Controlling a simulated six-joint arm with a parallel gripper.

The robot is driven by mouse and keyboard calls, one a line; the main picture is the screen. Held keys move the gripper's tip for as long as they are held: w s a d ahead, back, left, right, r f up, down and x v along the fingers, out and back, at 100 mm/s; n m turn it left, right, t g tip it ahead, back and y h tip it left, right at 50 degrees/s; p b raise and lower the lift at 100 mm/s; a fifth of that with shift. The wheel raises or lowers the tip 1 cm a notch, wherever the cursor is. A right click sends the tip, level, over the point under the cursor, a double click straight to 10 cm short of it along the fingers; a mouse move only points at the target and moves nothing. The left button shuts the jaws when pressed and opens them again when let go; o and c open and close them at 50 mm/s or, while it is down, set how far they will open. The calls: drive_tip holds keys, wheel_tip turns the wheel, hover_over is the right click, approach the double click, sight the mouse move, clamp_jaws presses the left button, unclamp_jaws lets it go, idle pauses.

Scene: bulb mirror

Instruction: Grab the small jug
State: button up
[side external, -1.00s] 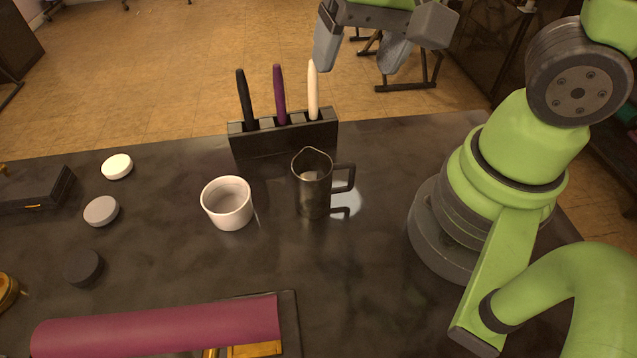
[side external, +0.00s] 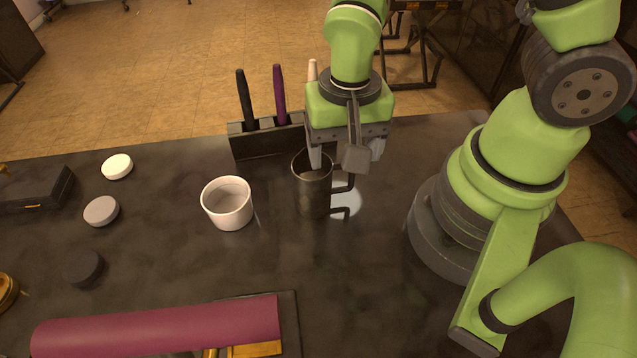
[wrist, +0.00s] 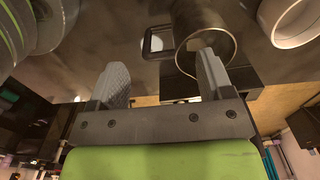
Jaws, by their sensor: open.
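The small jug (side external: 313,195) is dark metal and stands upright on the dark table, its handle (side external: 343,190) to the right in the side view. My gripper (side external: 347,158) is open above it, pointing down, and partly covers its rim and handle. In the wrist view the jug (wrist: 183,60) has its round mouth under one finger of my gripper (wrist: 162,72), and its square handle (wrist: 157,42) shows between the two fingers. The other finger is beyond the handle. I cannot tell whether the one finger is inside the mouth or just above it.
A white cup (side external: 227,205) stands left of the jug. A dark holder (side external: 262,143) with black, purple and white pens is close behind. Several round discs (side external: 101,211) lie at left, and a purple roll (side external: 160,330) lies at the front.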

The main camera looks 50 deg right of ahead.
drive_tip(key=shift+f, duration=2.4)
drive_tip(key=c, duration=1.1)
drive_tip(key=shift+c, duration=0.2)
drive_tip(key=shift+r, duration=0.15)
drive_tip(key=shift+r, duration=4.85)
